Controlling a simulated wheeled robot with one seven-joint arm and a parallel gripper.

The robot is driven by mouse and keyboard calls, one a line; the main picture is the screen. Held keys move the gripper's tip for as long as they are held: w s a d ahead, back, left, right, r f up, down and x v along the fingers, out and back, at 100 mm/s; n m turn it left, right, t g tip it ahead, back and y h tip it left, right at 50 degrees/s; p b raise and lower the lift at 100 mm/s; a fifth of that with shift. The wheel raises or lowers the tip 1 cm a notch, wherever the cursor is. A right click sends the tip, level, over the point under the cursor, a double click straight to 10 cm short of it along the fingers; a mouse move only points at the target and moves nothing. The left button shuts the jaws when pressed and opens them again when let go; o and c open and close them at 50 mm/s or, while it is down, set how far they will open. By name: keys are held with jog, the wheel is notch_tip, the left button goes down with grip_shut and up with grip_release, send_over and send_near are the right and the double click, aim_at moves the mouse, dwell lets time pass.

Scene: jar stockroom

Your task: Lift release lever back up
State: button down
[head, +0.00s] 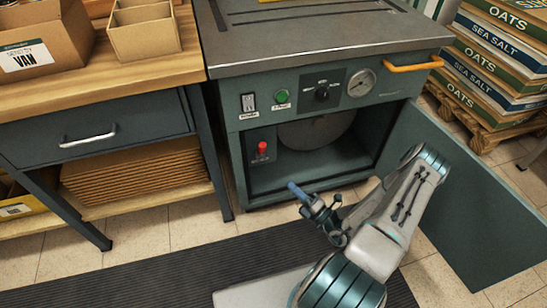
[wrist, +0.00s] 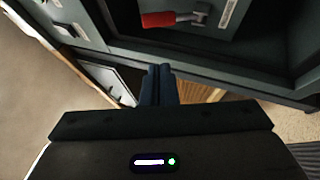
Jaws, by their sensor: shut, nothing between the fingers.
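The release lever, with a red handle (head: 262,147), is on a small plate inside the open lower compartment of the grey-green machine (head: 235,160), at its left side. In the wrist view the red lever (wrist: 160,19) lies near the top, joined to a metal bracket on the plate. My gripper (head: 294,187) is in front of the compartment opening, below and to the right of the lever, apart from it. Its blue fingers (wrist: 158,72) are closed together with nothing between them.
The machine's door (head: 465,205) hangs open to the right, beside my arm. A yellow-orange handle (head: 412,66) sticks out at the machine's top right. A wooden workbench (head: 110,75) stands to the left. Stacked oats and salt sacks (head: 490,75) are at the right.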

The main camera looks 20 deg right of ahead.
jog(key=d, duration=0.1)
jog(key=m+t+h+b, duration=0.1)
jog(key=b, duration=0.3)
send_near(264, 151)
jog(key=x, duration=0.7)
jog(key=shift+d+r, duration=0.1)
jog(key=shift+r, duration=0.05)
jog(key=shift+d, duration=0.1)
